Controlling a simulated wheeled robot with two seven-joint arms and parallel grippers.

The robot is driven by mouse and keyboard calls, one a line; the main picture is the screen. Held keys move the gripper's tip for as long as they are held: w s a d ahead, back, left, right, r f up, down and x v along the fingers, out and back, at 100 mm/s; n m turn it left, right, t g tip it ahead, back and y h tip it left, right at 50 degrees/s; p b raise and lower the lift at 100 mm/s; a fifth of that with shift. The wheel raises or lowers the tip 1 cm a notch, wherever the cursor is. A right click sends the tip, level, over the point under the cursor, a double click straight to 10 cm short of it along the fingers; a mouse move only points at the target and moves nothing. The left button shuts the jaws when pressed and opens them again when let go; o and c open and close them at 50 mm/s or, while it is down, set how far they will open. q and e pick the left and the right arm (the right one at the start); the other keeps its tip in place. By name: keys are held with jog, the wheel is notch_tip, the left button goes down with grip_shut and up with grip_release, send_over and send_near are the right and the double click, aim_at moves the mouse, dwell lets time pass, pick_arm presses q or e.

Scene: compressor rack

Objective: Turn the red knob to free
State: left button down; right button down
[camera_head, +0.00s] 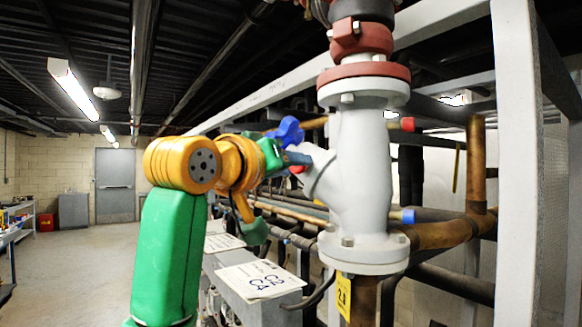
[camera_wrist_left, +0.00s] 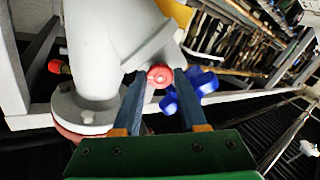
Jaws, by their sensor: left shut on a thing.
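The red knob (camera_wrist_left: 160,76) sits between the two blue-grey fingers of my left gripper (camera_wrist_left: 157,84) in the left wrist view, and the fingers are shut on it. In the head view only a small red part (camera_head: 297,169) shows below the fingers of my left gripper (camera_head: 299,158), against the slanted branch of the white valve body (camera_head: 362,165). The fingers hide most of the knob there, and I cannot tell which setting it points to. My right gripper is not in view.
A blue knob (camera_head: 287,131) is close beside the left gripper; it also shows in the left wrist view (camera_wrist_left: 190,91). A white frame post (camera_head: 517,165) stands to the right. Pipes run behind the valve. A grey box with a sign (camera_head: 260,279) is below. The floor at left is clear.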

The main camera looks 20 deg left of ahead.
pick_arm(q)
jog(key=n, duration=1.3)
jog(key=shift+r+n, duration=0.2)
jog(key=shift+n, duration=0.2)
dwell(0.4)
jog(key=shift+c, duration=2.2)
grip_release()
jog(key=shift+f, duration=0.1)
